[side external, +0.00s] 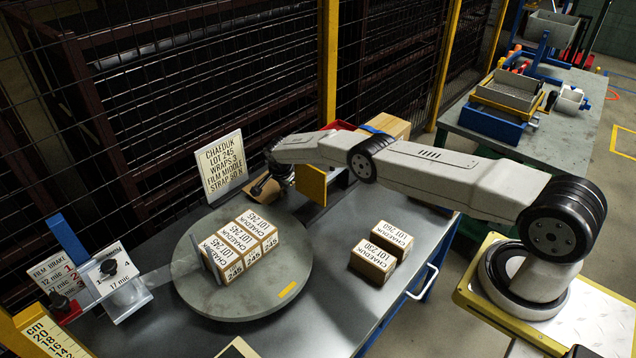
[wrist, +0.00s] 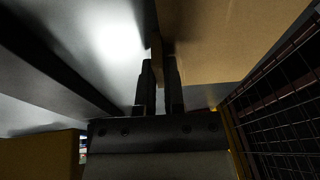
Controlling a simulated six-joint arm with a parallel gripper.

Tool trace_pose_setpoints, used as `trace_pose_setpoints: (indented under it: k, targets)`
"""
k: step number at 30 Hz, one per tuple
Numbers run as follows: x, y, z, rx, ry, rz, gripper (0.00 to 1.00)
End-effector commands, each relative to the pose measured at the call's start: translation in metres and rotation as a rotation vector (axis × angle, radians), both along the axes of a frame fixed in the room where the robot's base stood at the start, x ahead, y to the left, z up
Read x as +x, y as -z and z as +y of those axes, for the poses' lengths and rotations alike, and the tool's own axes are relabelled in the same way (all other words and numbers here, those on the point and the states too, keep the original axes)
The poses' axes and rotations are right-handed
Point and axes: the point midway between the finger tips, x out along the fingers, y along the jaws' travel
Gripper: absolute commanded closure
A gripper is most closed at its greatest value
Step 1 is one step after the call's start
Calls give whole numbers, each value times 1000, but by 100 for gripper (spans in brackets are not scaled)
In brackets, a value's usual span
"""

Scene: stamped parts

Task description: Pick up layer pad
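A brown cardboard piece (side external: 265,189), which looks like the layer pad, shows below my gripper (side external: 279,174) at the back of the bench, behind the round turntable. My gripper covers part of it in the side view. In the wrist view my two dark fingers (wrist: 160,90) point forward, close together with a narrow gap. A large tan cardboard face (wrist: 230,40) fills the upper right beyond them, and a narrow brown strip (wrist: 156,48) shows at the fingertips. Whether the fingers grip this board or only stand beside it cannot be told.
The grey turntable (side external: 205,297) carries several labelled cartons (side external: 241,245). Two more cartons (side external: 381,251) stand on the bench to its right. A lettered sign (side external: 221,165) stands left of my gripper, a yellow panel (side external: 312,185) to its right. Wire fencing (side external: 180,80) runs behind.

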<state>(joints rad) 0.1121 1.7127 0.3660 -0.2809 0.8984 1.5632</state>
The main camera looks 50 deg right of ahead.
Motion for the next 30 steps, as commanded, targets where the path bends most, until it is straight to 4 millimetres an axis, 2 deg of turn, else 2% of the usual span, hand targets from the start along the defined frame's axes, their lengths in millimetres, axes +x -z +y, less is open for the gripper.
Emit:
trace_pose_setpoints:
  k: [17, 26, 30]
  targets:
    - [0, -5, 0, 0, 0, 0, 100]
    - [0, -24, 0, 0, 1, -1, 100]
    - [1, -40, 0, 0, 0, -2, 100]
